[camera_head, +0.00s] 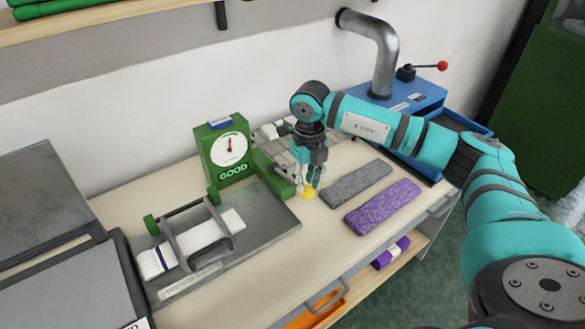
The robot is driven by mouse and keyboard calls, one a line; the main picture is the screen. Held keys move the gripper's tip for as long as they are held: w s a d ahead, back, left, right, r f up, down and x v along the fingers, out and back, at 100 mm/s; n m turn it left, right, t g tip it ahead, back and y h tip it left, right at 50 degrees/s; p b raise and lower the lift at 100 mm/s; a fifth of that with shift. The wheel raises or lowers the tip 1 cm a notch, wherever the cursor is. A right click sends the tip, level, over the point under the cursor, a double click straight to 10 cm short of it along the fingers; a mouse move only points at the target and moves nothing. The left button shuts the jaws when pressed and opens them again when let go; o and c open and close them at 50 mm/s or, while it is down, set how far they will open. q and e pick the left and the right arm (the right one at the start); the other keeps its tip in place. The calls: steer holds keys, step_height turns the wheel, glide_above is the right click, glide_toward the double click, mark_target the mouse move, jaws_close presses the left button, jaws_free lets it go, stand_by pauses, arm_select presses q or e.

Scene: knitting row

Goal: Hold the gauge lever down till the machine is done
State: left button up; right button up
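The gauge (229,149) is a green box with a white round dial, a red needle near the top and the word GOOD below. It stands on a grey stretch-test plate (262,222). A white knitted piece (207,238) lies there under a grey clamp frame (180,240). My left gripper is not in view.
A grey knitted strip (358,182) and a purple one (384,207) lie right of the knob on the bench (290,279). A blue machine (405,105) with a metal pipe and a red-knobbed lever stands behind. A grey machine (60,285) is at left.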

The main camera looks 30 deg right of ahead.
step_height(320, 180, up, 10)
steer(key=p, duration=0.6)
stand_by(0.4)
steer(key=shift+a, duration=0.1)
